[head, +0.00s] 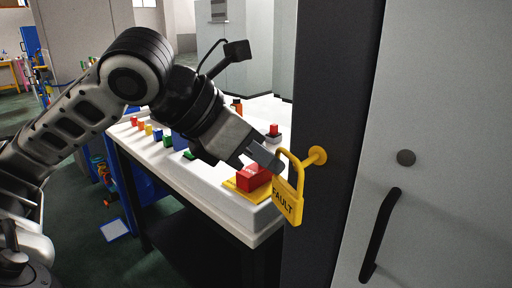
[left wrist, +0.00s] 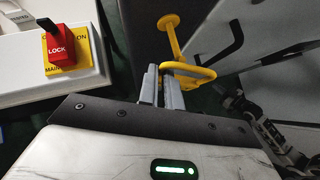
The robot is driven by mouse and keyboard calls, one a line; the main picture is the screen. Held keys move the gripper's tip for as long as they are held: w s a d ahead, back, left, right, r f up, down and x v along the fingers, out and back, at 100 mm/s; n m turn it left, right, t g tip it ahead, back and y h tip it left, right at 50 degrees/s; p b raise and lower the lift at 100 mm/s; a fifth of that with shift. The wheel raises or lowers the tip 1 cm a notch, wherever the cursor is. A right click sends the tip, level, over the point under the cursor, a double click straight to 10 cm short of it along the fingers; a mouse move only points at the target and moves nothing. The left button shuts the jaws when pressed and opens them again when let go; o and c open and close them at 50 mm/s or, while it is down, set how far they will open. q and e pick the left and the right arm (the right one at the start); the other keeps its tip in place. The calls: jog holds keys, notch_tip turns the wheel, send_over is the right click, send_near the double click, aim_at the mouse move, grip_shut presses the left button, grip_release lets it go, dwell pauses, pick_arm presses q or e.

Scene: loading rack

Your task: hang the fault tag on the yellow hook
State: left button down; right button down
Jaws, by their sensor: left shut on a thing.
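The yellow fault tag (head: 286,200) is a padlock-shaped plate marked FAULT with a loop on top; it hangs upright below my left gripper (head: 270,162). The gripper is shut on the tag's loop. The yellow hook (head: 317,155) sticks out from the dark post, right beside the loop. In the left wrist view, the hook (left wrist: 168,25) comes down to the tag's loop (left wrist: 200,75), which extends right from the fingers (left wrist: 162,87). The hook's tip and the loop overlap; I cannot tell whether the loop is around the hook. My right gripper is out of view.
The dark post (head: 335,90) and a grey door with a black handle (head: 380,235) stand at the right.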

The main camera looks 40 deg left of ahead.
pick_arm(q)
jog(key=w+p, duration=0.3)
jog(key=shift+d+r, duration=0.1)
jog(key=shift+d, duration=0.05)
jog(key=shift+w+f, duration=0.55)
jog(key=shift+w, duration=0.05)
jog(key=shift+w+f, duration=0.1)
jog(key=shift+f, duration=0.25)
pick_arm(e)
jog(key=shift+s+d+r, duration=0.1)
jog(key=shift+d+r, duration=0.3)
jog(key=shift+r, duration=0.4)
jog(key=shift+a, duration=0.15)
pick_arm(q)
jog(key=c, duration=1.5)
grip_release()
